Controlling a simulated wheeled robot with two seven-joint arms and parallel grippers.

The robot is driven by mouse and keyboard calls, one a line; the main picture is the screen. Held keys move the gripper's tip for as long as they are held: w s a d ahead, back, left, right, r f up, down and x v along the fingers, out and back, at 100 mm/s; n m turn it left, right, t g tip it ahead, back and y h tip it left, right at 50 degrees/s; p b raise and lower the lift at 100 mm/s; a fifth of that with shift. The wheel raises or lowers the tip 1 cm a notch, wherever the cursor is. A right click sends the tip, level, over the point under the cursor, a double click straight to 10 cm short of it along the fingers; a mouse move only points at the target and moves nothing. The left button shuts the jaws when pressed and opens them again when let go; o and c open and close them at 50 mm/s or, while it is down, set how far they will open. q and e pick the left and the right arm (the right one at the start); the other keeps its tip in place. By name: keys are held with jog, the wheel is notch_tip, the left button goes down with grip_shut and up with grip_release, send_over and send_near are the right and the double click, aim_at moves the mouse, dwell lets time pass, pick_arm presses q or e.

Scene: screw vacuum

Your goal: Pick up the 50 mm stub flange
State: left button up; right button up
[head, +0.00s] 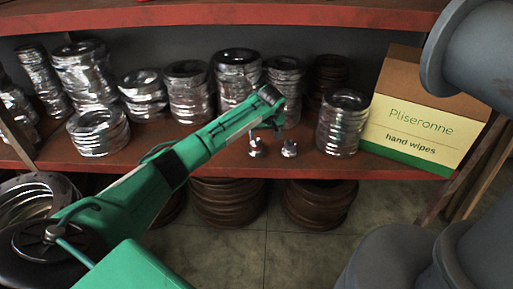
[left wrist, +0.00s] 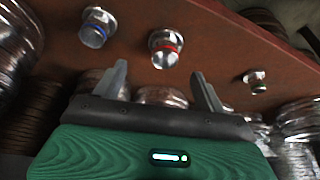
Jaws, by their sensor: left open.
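Small metal stub flanges lie on the red-brown shelf (head: 210,163). In the left wrist view one has a blue ring (left wrist: 95,28), one a red ring (left wrist: 166,46) and one a green ring (left wrist: 255,80). I cannot tell which is the 50 mm one. Two of them show in the head view, one just below my gripper (head: 256,147) and one to its right (head: 289,149). My left gripper (head: 267,130) is open and empty above the shelf. Its fingers (left wrist: 160,80) are spread, with the red-ringed flange beyond the gap, apart from them. My right gripper is not in view.
Stacks of shiny metal rings (head: 238,80) line the shelf behind. Another stack (head: 342,122) and a hand wipes box (head: 413,120) stand at right. An upper shelf (head: 200,15) runs overhead. Grey flanged pipes (head: 480,60) fill the right edge. Brown ring stacks (head: 228,203) stand below.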

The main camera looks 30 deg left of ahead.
pick_arm(q)
jog(key=a+r, duration=0.2)
jog(key=b, duration=0.1)
send_over(257, 142)
jog(key=s+d, duration=0.1)
jog(key=d, duration=0.1)
jog(key=shift+n, duration=0.4)
jog(key=f, duration=0.7)
jog(key=shift+s, duration=0.2)
jog(key=shift+a+b+x, duration=0.15)
jog(key=shift+b+x, duration=0.3)
jog(key=shift+x, duration=0.95)
jog(key=shift+a+b+x, duration=0.2)
jog(key=shift+b+x, duration=0.25)
jog(key=shift+x, duration=1)
jog(key=shift+f, duration=0.25)
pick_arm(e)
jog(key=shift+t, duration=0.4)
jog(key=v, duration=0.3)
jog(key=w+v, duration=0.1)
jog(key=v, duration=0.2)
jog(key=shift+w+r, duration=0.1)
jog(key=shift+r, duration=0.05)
pick_arm(q)
jog(key=c, duration=1.2)
